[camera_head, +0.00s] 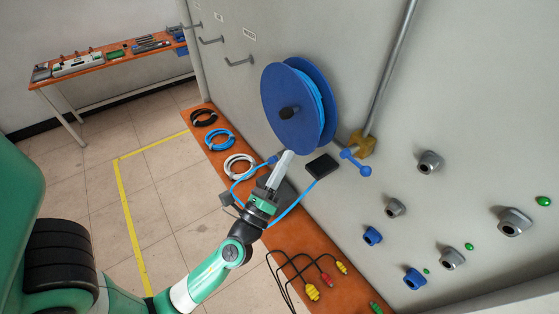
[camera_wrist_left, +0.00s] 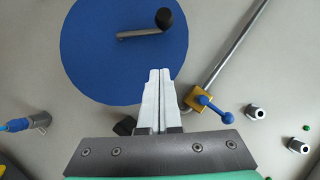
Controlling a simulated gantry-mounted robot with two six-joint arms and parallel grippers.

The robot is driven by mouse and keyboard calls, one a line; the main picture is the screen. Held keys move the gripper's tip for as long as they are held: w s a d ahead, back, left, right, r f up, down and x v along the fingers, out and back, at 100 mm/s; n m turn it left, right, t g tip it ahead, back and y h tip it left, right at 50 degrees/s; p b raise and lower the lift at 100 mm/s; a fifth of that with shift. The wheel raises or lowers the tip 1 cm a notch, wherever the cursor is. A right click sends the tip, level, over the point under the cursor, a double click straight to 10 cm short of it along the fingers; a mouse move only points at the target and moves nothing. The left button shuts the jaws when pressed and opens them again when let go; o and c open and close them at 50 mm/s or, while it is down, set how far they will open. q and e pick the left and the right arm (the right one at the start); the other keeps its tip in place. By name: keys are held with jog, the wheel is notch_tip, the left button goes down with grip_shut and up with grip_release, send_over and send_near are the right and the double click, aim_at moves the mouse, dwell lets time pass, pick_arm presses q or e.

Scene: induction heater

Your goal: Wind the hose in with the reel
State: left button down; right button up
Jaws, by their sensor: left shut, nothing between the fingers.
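The blue reel (camera_head: 276,88) is mounted on the grey wall, with light blue hose (camera_head: 316,96) wound between its discs. Its crank has a black knob (camera_head: 289,112) on the near face. In the left wrist view the reel (camera_wrist_left: 95,65) fills the upper left, with the knob (camera_wrist_left: 165,18) at the end of a short metal arm (camera_wrist_left: 138,34). My left gripper (camera_head: 287,156) is shut and empty, just below the reel in the head view and pointing toward it; its fingers (camera_wrist_left: 160,75) overlap the disc's lower edge in the wrist view. My right gripper is not in view.
A yellow block (camera_head: 361,144) with a blue-handled lever (camera_head: 355,162) joins a metal pipe (camera_head: 391,66) right of the reel. An orange shelf (camera_head: 290,241) below holds coiled cables and a black box (camera_head: 322,166). Wall knobs sit at right. Floor at left is clear.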

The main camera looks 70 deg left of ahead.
aim_at(301, 110)
pick_arm(q)
jog(key=p+x, duration=0.1)
jog(key=x, duration=0.2)
jog(key=p+x, duration=0.1)
jog(key=x, duration=0.2)
jog(key=shift+s+r, duration=0.1)
jog(key=shift+r, duration=0.2)
jog(key=shift+s+a+r+p, duration=0.1)
jog(key=shift+a+r+p, duration=0.8)
jog(key=shift+a+r, duration=0.15)
jog(key=shift+a, duration=0.2)
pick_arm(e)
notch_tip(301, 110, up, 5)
